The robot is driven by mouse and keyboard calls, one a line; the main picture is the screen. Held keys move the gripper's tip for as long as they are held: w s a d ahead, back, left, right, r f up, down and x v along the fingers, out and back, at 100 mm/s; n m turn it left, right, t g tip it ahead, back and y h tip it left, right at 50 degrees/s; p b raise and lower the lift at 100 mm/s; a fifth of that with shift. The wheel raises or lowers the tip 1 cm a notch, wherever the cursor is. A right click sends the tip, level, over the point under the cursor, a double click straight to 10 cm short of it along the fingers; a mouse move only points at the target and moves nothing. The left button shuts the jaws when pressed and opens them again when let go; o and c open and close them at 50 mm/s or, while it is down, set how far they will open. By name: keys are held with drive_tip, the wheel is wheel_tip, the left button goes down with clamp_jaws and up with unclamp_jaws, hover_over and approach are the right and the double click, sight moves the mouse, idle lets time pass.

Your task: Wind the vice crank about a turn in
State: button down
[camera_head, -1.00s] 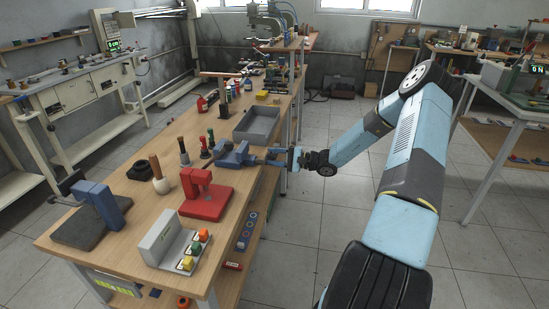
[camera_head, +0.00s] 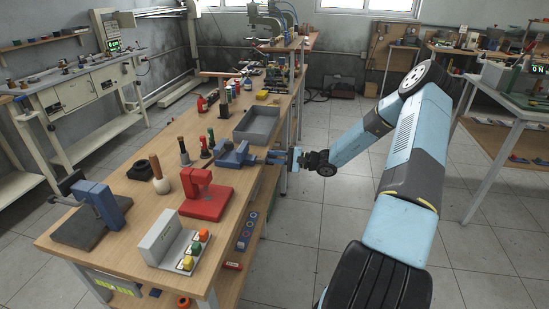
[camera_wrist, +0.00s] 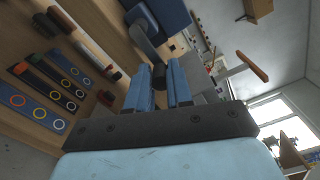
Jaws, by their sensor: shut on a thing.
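The blue vice (camera_head: 235,153) stands at the right edge of the wooden bench, and its blue body also shows at the top of the wrist view (camera_wrist: 160,14). A dark grey crank part (camera_wrist: 146,42) runs from the vice toward my fingers. My gripper (camera_head: 264,158) is at the vice's right side, reaching in from beyond the bench edge. In the wrist view its two blue fingers (camera_wrist: 160,76) are close together, shut on the crank. The fingers hide much of the held part, so its exact angle cannot be told.
A grey tray (camera_head: 257,124) sits just behind the vice. A red clamp-like fixture (camera_head: 206,194) and a button box (camera_head: 174,241) stand nearer on the bench. Dark and red screwdriver-like tools (camera_head: 205,147) stand left of the vice.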

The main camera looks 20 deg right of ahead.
drive_tip(key=s+a+f+m, duration=0.1)
drive_tip(key=s+m, duration=0.1)
drive_tip(key=m, duration=0.6)
drive_tip(key=s+a+f+m, duration=0.1)
drive_tip(key=s+m, duration=0.1)
drive_tip(key=m, duration=0.7)
drive_tip(key=s+a+f+m, duration=0.1)
drive_tip(key=s+m, duration=0.1)
drive_tip(key=m, duration=0.7)
drive_tip(key=shift+s+a, duration=0.2)
drive_tip(key=shift+a, duration=0.1)
drive_tip(key=m, duration=0.1)
drive_tip(key=r+m, duration=0.1)
drive_tip(key=m, duration=0.1)
drive_tip(key=s+m, duration=0.1)
drive_tip(key=shift+a+r+m, duration=0.15)
drive_tip(key=shift+a+m, duration=0.1)
drive_tip(key=shift+m, duration=0.05)
drive_tip(key=shift+s+r+m, duration=0.1)
drive_tip(key=shift+r+m, duration=0.2)
drive_tip(key=shift+m, duration=0.45)
drive_tip(key=shift+r+m, duration=0.25)
drive_tip(key=shift+m, duration=0.5)
